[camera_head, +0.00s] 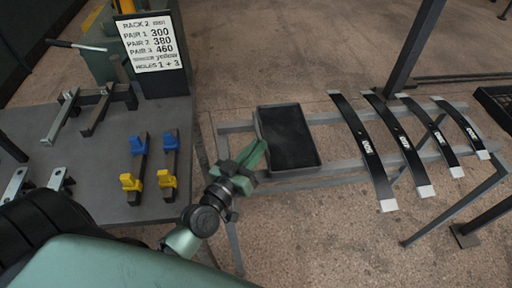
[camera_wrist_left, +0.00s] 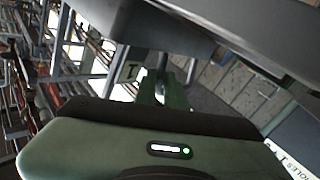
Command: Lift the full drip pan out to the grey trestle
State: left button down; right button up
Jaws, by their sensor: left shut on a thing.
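The drip pan (camera_head: 288,138) is a black rectangular tray with a thin rim, in the middle of the head view. It looks level over the left part of the grey trestle (camera_head: 345,116); I cannot tell whether it rests on the rails or hangs just above them. Its inside is uniformly dark, so the fill level cannot be read. My left gripper (camera_head: 256,154) is shut on the pan's left rim, with the arm coming from the lower left. In the left wrist view the green fingers (camera_wrist_left: 164,88) show beneath dark grey surfaces. My right gripper is not in view.
Several black leaf springs with pale ends (camera_head: 401,142) lie across the trestle, right of the pan. A grey bench (camera_head: 105,150) at left carries blue and yellow blocks (camera_head: 138,168) and metal brackets. A dark post (camera_head: 415,45) rises behind the trestle.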

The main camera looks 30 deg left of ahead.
pick_arm(q)
jog(key=c, duration=1.5)
grip_release()
jog(key=shift+o, duration=0.5)
jog(key=shift+f, duration=0.1)
